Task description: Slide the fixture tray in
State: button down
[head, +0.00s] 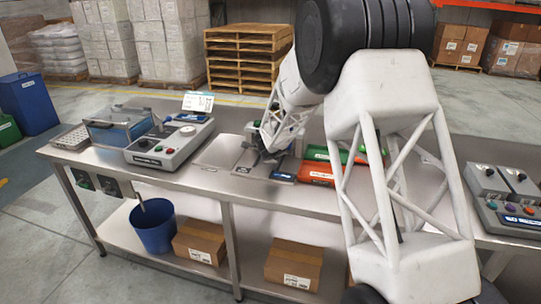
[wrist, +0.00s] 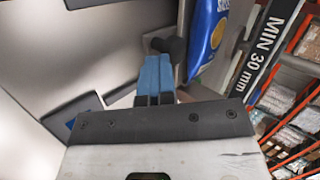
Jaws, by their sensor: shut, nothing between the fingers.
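My gripper (head: 268,152) is low over the middle of the steel bench, beside a small machine partly hidden by my arm. In the wrist view its blue fingers (wrist: 154,78) are shut together and empty. Their tips are close to a dark rounded knob or handle (wrist: 168,46); I cannot tell whether they touch it. A dark flat plate (head: 284,177) with a pale label lies just in front of the gripper. It may be the fixture tray, but I cannot tell for sure. A dark flat piece (wrist: 70,115) also shows at left in the wrist view.
A grey control box (head: 168,145), a blue case (head: 120,128) and a perforated block (head: 72,138) stand at left. Orange (head: 317,173) and green (head: 318,152) bins sit right of the gripper. A grey panel (head: 218,151) lies left of it. A blue-and-yellow object (wrist: 208,40) is beside the fingers.

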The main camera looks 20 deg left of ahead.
jog(key=shift+w+d+r, duration=0.15)
jog(key=shift+w, duration=0.05)
jog(key=shift+s+d, duration=0.15)
jog(key=shift+s, duration=0.25)
jog(key=shift+s+d, duration=0.15)
jog(key=shift+s, duration=0.75)
jog(key=shift+s+d, duration=0.1)
jog(key=shift+s, duration=0.75)
jog(key=v, duration=0.9)
jog(key=shift+s+r, duration=0.15)
jog(key=shift+s, duration=0.25)
jog(key=shift+d, duration=0.15)
jog(key=s+d+r+n+g+y, duration=0.1)
jog(key=s+d+r+n, duration=0.3)
jog(key=s+d+r, duration=0.5)
jog(key=s+d+r+n+g+y, duration=0.15)
jog(key=s+d+r+n, duration=0.35)
jog(key=d, duration=0.5)
jog(key=s+d+n+g+h, duration=0.2)
jog(key=s+d+n, duration=0.1)
jog(key=s+d, duration=0.9)
jog(key=s+d+n+g+h, duration=0.2)
jog(key=s+d, duration=1)
jog(key=s, duration=1)
jog(key=shift+s+r+n+h, duration=0.2)
jog(key=shift+s+n+h, duration=0.15)
jog(key=shift+h, duration=0.2)
